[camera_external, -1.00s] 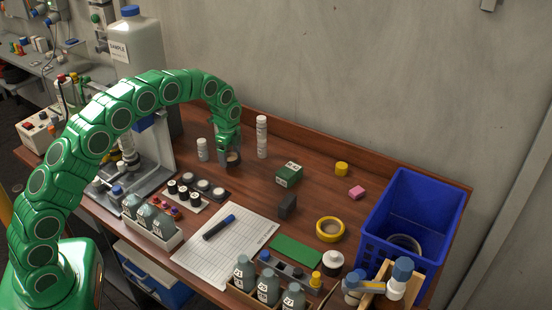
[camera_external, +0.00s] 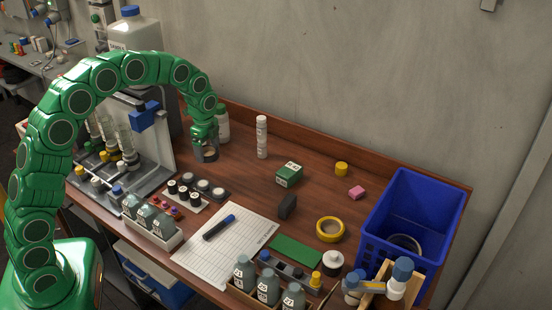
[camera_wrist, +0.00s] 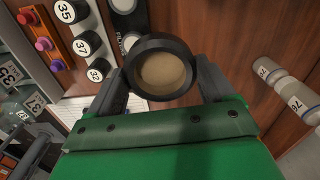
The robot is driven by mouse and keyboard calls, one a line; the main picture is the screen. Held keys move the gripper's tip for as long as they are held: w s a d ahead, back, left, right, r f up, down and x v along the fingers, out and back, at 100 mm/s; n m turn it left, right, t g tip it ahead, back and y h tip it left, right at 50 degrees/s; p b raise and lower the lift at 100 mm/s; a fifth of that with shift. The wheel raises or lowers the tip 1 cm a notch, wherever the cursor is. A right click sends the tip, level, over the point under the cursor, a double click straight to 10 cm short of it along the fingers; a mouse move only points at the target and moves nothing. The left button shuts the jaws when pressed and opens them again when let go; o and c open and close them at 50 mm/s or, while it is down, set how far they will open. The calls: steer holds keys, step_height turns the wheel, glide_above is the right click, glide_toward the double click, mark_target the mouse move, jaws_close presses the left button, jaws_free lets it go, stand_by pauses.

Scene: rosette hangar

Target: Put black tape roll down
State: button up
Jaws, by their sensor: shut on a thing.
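The black tape roll (camera_wrist: 187,62) is a dark ring with a tan inner core in the wrist view. My gripper (camera_wrist: 160,82) is shut on it, with one dark finger on each side of the ring. In the external view my gripper (camera_external: 207,150) points down over the back left of the brown table (camera_external: 245,165). The roll is largely hidden there by the fingers, and I cannot tell whether it touches the table.
Numbered round pieces (camera_external: 183,192) lie in front. A green box (camera_external: 289,174) and a blue crate (camera_external: 383,228) are farther right. Bare wood lies between.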

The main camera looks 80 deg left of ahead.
steer(key=shift+s+d+r, duration=0.55)
steer(key=shift+s+d, duration=0.1)
steer(key=shift+s, duration=0.2)
steer(key=shift+s+d+r, duration=0.5)
steer(key=shift+s+d, duration=0.1)
steer(key=shift+s, duration=0.25)
